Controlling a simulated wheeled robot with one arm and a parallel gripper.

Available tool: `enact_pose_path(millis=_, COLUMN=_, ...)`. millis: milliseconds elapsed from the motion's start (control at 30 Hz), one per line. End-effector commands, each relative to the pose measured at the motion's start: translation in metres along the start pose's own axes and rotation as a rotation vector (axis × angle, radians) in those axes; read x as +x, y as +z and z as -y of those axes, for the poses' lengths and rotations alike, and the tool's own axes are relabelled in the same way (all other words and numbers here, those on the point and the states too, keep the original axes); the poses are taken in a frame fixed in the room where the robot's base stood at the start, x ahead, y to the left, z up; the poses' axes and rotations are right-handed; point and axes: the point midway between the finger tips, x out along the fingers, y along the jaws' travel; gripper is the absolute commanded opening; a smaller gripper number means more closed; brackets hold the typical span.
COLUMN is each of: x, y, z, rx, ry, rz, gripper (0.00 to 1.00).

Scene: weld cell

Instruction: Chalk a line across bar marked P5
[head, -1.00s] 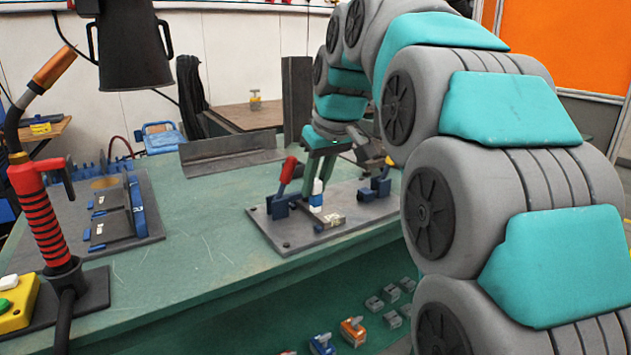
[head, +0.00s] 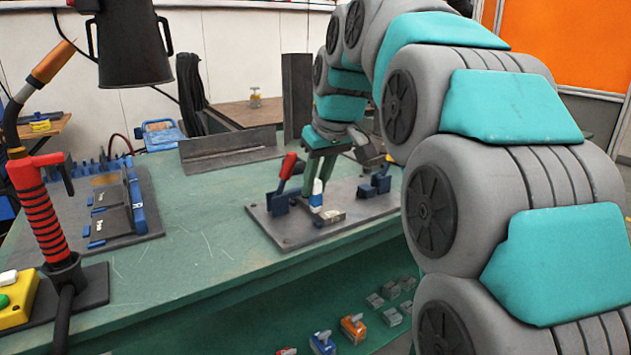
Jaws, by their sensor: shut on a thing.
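My gripper (head: 318,188) points down over the grey fixture plate (head: 290,232) on the green bench. It is shut on a small white-and-blue stick (head: 316,198), which looks like the chalk. The stick's lower end is just above or touching a short grey metal bar (head: 329,218) on the plate; I cannot tell which. Any P5 marking is too small to read, and no chalk line can be made out. A blue clamp with a red handle (head: 287,167) stands left of the gripper, and another blue clamp (head: 375,186) stands to its right.
A welding torch with a red ribbed grip (head: 42,215) stands at the left, near a yellow button box (head: 17,302). A blue-edged fixture (head: 138,203) and a steel angle (head: 230,150) lie behind. Small blocks (head: 385,300) sit on the lower shelf. The bench's middle is clear.

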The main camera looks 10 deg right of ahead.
Motion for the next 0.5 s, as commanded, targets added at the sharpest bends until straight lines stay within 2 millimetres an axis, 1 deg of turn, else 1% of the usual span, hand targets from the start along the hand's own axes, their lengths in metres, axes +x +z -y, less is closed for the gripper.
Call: enact_pose_path(millis=500, x=-0.0011, y=-0.0003, z=-0.0087, rx=0.0, ry=0.0, rz=0.0, gripper=0.0)
